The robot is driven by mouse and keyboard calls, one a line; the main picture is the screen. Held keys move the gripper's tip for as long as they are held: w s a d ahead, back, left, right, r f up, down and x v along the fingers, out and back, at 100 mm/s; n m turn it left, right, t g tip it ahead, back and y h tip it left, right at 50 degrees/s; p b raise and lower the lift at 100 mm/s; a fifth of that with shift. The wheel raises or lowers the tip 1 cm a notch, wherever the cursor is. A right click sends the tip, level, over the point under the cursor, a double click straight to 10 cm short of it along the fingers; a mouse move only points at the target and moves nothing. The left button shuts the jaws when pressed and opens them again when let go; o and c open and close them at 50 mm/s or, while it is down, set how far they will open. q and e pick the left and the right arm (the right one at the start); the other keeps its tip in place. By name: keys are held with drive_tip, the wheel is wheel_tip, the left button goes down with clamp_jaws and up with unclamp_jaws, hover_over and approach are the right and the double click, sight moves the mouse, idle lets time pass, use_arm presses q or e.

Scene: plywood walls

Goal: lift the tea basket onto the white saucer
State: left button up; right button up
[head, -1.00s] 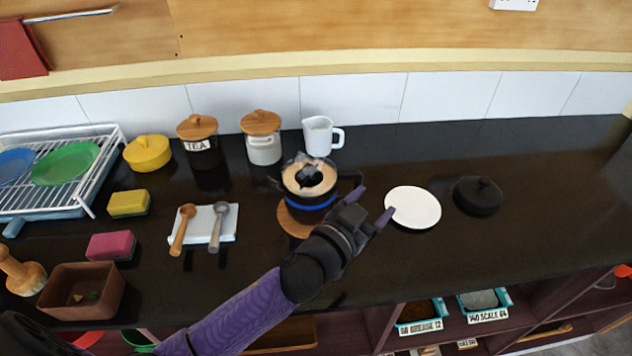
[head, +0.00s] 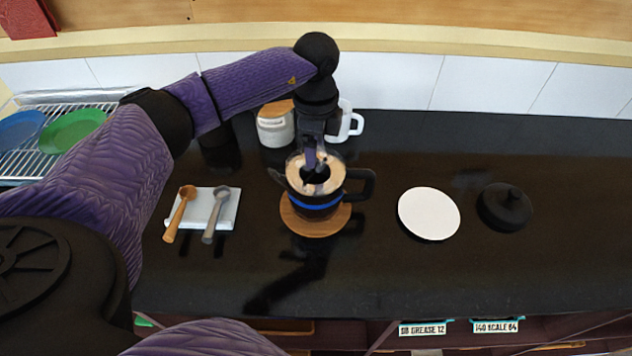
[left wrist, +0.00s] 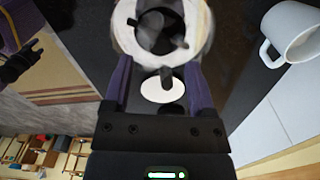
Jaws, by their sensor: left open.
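The tea basket (head: 316,174) is a dark round piece set in the pale open mouth of a black teapot (head: 318,211) with a blue band. The left wrist view shows the basket (left wrist: 160,28) inside the pot's rim. My left gripper (head: 313,157) points down at the basket from above, its fingers at the pot's mouth. The fingers (left wrist: 160,88) stand apart with nothing clearly gripped; contact with the basket cannot be told. The white saucer (head: 429,213) lies empty to the right of the pot. A black and purple part at the left wrist view's left edge may be my right gripper (left wrist: 22,58).
The teapot stands on a round wooden trivet (head: 314,226). A black lid (head: 505,207) lies right of the saucer. A white mug (head: 345,124) and a white jar (head: 275,127) stand behind. Spoons lie on a white rest (head: 225,209). The counter between pot and saucer is clear.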

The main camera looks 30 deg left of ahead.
use_arm(q)
wheel_tip(320, 180, down, 3)
drive_tip(key=shift+r, duration=0.1)
clamp_jaws()
idle(0.3)
